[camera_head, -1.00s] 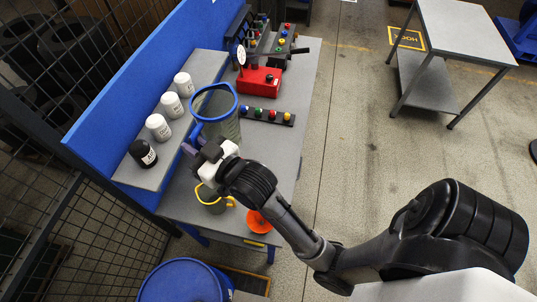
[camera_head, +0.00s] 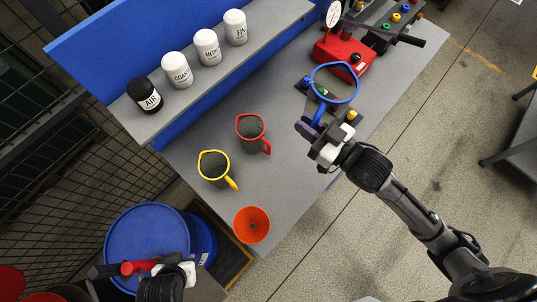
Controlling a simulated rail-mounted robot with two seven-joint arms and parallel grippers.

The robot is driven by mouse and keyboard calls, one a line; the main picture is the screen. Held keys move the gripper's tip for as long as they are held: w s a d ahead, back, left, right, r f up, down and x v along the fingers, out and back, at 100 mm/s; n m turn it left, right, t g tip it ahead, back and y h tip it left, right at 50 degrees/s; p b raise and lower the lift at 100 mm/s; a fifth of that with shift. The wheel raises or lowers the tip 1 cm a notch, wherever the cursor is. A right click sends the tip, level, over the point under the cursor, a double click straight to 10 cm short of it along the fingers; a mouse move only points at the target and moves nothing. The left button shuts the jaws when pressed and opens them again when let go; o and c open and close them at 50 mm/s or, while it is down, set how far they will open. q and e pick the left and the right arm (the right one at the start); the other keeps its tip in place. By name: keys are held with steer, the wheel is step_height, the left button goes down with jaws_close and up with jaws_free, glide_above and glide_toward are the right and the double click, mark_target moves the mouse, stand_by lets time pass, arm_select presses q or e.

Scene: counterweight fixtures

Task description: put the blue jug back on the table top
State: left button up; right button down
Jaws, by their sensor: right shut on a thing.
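The blue jug (camera_head: 354,95), with a blue rim and clear-looking body, is at the right part of the grey table top (camera_head: 205,130). The knob strip shows through it. My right gripper (camera_head: 316,131) is shut on its blue handle, on the side nearer me. I cannot tell whether the jug's base touches the table or is above it. My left gripper (camera_head: 140,268) is at the lower left over the blue drum, away from the jug. A red part shows at its fingers, and whether they are open is unclear.
A red jug (camera_head: 249,119), a yellow-rimmed jug (camera_head: 213,155) and an orange funnel (camera_head: 252,225) stand on the table. A red gauge box (camera_head: 343,55) is behind the blue jug. White and black bottles line the grey shelf (camera_head: 200,88). A blue drum (camera_head: 150,235) stands below left.

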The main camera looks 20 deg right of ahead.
steer(key=s+d+f+n+g+y+b, duration=0.35)
steer(key=s+d+f+b, duration=0.35)
steer(key=f, duration=0.4)
steer(key=s+d+f+n+g+y+b, duration=0.3)
steer(key=s+d+f+g+b, duration=0.15)
steer(key=s+f+b, duration=0.5)
steer(key=shift+t, duration=0.4)
steer(key=w+f+b, duration=0.1)
steer(key=w+f, duration=0.3)
steer(key=w+f+b, duration=0.2)
steer(key=w+f, duration=0.2)
steer(key=w+a+f+b, duration=0.1)
steer(key=w+f+b, duration=0.1)
steer(key=w+f, duration=0.2)
steer(key=shift+w+f, duration=0.15)
steer(key=shift+w, duration=0.45)
steer(key=c, duration=1.1)
jaws_free()
steer(key=shift+f, duration=0.1)
steer(key=shift+c, duration=0.2)
